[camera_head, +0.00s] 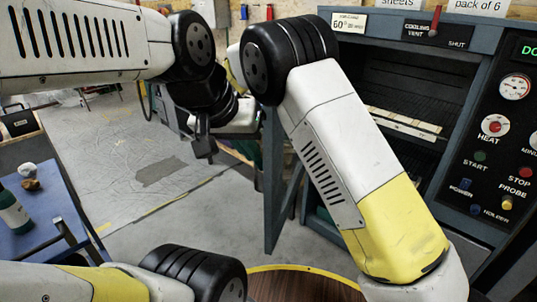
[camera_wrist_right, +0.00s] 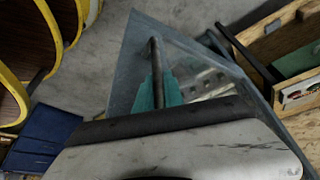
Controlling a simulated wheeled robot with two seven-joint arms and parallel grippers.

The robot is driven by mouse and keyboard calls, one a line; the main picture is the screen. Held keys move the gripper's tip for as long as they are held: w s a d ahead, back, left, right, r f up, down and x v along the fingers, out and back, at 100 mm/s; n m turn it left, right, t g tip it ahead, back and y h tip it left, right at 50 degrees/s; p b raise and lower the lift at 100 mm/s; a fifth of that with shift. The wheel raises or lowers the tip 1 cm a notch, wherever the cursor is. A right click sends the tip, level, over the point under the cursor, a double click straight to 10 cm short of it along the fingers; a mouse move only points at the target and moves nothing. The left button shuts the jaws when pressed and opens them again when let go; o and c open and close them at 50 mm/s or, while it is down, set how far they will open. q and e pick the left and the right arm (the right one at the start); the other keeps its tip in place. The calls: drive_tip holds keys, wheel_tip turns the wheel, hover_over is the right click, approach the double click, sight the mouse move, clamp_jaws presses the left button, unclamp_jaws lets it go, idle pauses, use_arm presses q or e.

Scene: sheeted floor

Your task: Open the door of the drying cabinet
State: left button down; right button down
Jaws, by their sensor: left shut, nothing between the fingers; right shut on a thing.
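The drying cabinet (camera_head: 479,92) stands at the right of the head view, its dark interior with racks exposed. Its blue-grey door (camera_head: 276,185) stands swung out from the opening, seen nearly edge-on. In the right wrist view the door (camera_wrist_right: 128,70) shows its window and a dark bar handle (camera_wrist_right: 153,58).
A blue table (camera_head: 55,205) with a dark bottle (camera_head: 13,212) stands at the left. A wooden crate (camera_wrist_right: 275,42) is beside the door in the wrist view. The sheeted grey floor (camera_head: 130,150) between table and door is mostly clear.

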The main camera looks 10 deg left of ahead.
drive_tip(key=shift+a, duration=0.25)
drive_tip(key=c, duration=1.7)
unclamp_jaws()
drive_tip(key=shift+r, duration=0.1)
drive_tip(key=v, duration=0.7)
drive_tip(key=shift+a+r, duration=0.1)
drive_tip(key=shift+r, duration=0.2)
